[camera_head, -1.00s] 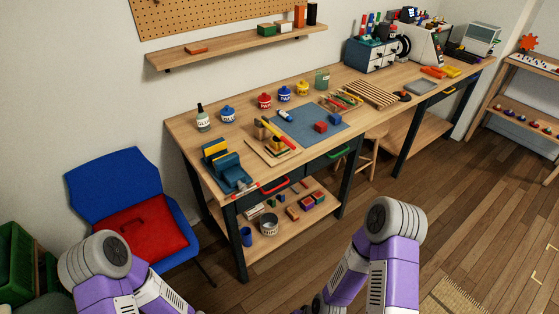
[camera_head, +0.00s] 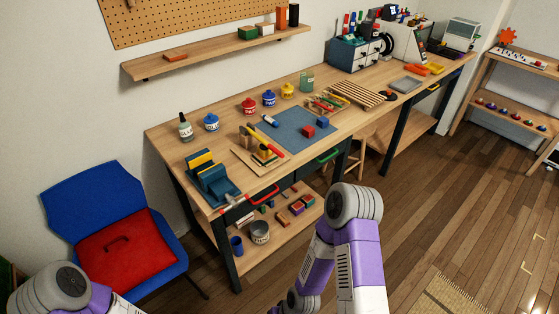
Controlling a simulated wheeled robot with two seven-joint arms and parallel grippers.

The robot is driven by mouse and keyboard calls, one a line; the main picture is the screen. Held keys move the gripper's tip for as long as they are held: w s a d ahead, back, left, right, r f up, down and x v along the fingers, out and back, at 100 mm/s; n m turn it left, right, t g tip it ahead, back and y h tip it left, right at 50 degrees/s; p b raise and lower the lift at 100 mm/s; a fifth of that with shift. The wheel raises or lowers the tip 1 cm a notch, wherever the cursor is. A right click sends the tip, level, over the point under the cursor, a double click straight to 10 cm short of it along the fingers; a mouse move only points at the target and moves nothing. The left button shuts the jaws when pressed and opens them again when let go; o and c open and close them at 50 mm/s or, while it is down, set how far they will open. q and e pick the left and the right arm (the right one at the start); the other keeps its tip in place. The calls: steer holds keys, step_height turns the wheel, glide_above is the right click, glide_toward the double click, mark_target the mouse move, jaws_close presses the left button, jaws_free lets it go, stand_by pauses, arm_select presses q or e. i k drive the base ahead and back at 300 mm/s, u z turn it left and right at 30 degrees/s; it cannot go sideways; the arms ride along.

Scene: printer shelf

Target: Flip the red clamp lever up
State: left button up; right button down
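A clamp with a red lever (camera_head: 275,150) sits on a small wooden board (camera_head: 243,159) near the front edge of the workbench (camera_head: 160,136). The lever slants down towards the right, low over the board. Yellow and dark upright parts stand beside it. Exactly how the lever joins the clamp is too small to tell. Only upper parts of my two arms show, at the bottom left and bottom centre. Neither gripper is in view, and neither arm is near the clamp.
A blue chair (camera_head: 85,195) stands left of the bench. Floor (camera_head: 420,215) in front is clear.

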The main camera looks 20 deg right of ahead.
mark_target(264, 146)
steer(key=i, duration=0.85)
steer(key=z, duration=0.6)
